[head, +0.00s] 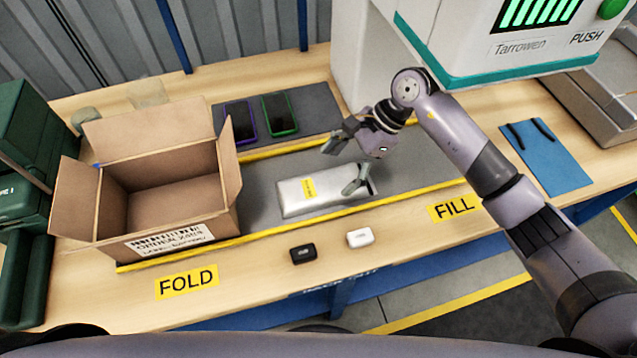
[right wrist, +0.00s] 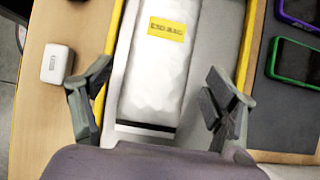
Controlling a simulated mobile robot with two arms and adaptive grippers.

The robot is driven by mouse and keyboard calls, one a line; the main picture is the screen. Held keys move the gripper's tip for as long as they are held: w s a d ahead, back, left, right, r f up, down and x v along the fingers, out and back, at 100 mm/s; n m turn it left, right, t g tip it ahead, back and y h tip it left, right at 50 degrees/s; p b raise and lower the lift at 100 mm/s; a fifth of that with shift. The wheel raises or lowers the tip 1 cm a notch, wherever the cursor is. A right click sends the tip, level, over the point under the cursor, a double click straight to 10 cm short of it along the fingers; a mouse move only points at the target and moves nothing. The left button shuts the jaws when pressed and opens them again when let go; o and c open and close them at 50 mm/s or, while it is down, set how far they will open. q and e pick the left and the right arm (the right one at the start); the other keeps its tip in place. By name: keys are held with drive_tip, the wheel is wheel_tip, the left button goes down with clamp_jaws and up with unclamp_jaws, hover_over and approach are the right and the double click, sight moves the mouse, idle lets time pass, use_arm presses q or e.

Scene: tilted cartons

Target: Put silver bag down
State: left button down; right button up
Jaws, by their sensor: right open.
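The silver bag (head: 300,195) lies flat on the grey strip between the yellow lines, to the right of the open carton. It has a yellow label and also shows in the right wrist view (right wrist: 154,85). My right gripper (head: 345,165) is open over the right end of the bag. In the right wrist view my right gripper's fingers (right wrist: 155,108) are spread on either side of the bag, with gaps between them and it. My left gripper is not in view.
An open empty carton (head: 88,208) stands at the left. Two phones (head: 240,122) lie on a dark mat behind the strip. A black case (head: 303,254) and a white case (head: 360,237) sit at the front edge. A blue sheet (head: 548,160) lies at the right.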

sight(326, 184)
drive_tip(key=p+x, duration=0.1)
drive_tip(key=x, duration=0.3)
drive_tip(key=shift+w+a+f+p, duration=0.1)
drive_tip(key=shift+f+p, duration=0.25)
drive_tip(key=shift+f, duration=0.25)
drive_tip(key=shift+a, duration=0.1)
drive_tip(key=shift+c, duration=0.2)
drive_tip(key=c, duration=0.8)
drive_tip(key=shift+r, duration=0.1)
